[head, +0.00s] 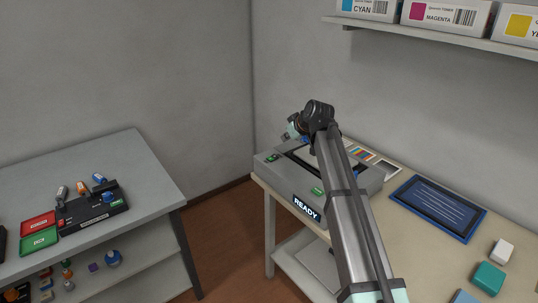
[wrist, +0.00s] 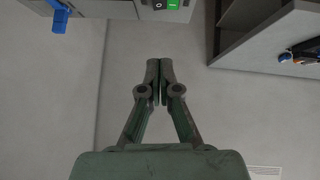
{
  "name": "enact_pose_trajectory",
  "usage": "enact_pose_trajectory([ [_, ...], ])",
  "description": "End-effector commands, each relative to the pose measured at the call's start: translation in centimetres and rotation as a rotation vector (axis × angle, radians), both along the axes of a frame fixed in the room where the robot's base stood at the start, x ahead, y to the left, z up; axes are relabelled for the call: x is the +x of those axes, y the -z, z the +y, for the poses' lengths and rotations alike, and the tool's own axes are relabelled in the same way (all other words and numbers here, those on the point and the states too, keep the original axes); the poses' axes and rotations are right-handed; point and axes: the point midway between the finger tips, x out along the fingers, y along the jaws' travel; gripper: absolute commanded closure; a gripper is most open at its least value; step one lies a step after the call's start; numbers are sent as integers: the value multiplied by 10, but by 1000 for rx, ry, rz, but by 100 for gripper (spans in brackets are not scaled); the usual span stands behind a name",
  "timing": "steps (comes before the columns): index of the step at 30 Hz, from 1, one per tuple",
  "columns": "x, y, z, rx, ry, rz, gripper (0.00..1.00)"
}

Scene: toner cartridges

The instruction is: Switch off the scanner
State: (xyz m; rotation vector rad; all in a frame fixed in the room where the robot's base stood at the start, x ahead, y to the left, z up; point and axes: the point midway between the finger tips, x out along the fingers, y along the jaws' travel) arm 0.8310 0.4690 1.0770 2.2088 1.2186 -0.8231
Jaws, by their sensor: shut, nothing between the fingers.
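The grey scanner (head: 284,182) stands on the beige table, with a READY sign (head: 307,207) at its front. A small green-and-black switch (head: 271,157) shows on its left end. In the wrist view, a switch (wrist: 165,4) with a black part marked O and a green part sits at the top edge, cut off by the frame. My gripper (wrist: 160,66) is shut and empty, its fingertips below that switch in the picture and apart from it. In the head view my gripper (head: 294,129) is behind the scanner's top; its fingertips are unclear. My arm covers part of the scanner.
A blue-framed board (head: 438,207) and small blocks lie right of the scanner. Toner boxes (head: 446,16) stand on a wall shelf above. A grey bench (head: 140,185) with trays and tools is at left, with a floor gap between.

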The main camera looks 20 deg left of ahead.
Motion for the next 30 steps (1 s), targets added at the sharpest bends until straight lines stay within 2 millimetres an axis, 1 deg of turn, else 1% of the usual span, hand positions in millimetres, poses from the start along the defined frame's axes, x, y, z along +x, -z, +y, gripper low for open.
enact_pose_trajectory([
  [8, 2, 3, 4, 0, -1, 2, 100],
  [13, 10, 15, 15, -1, -2, 3, 100],
  [26, 44, 71, 61, -1, -3, 2, 100],
  [27, 43, 78, 58, -2, -2, 3, 100],
  [30, 44, 91, 57, -1, 0, 3, 100],
])
